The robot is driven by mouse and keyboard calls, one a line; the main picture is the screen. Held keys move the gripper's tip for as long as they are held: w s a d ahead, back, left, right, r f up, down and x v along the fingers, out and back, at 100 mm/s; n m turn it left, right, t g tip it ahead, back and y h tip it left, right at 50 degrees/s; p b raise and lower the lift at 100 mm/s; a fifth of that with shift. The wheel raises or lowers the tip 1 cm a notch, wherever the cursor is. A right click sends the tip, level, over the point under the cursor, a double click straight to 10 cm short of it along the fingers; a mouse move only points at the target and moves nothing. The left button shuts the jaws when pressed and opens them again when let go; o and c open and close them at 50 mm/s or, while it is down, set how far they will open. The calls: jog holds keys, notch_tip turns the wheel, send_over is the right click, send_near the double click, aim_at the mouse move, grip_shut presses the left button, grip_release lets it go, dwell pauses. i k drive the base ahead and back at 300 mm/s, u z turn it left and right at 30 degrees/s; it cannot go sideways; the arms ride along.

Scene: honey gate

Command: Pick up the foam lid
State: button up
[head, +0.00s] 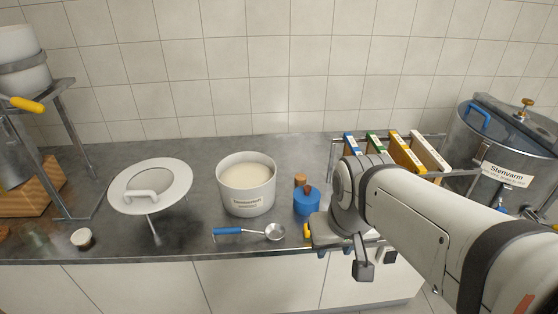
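A white round lid (178,193) with a wide rim, a recessed grey-beige middle and an arched white handle (142,195) is on the left of the counter in the head view. It looks raised on a thin metal leg. I take it as the foam lid. My gripper (342,258) is at the counter's front edge, right of the ladle and well apart from the lid. A dark finger hangs below its grey body.
A white bucket (246,201) with pale contents stands mid-counter. A blue-handled ladle (240,232), a blue container (306,205) and a small cup (82,239) are nearby. A metal stand (75,150) is left. A frame rack (407,152) and steel tank (490,160) are right.

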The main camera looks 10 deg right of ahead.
aim_at(306, 194)
jog(key=z, duration=0.15)
jog(key=i, duration=0.95)
jog(key=u, duration=0.05)
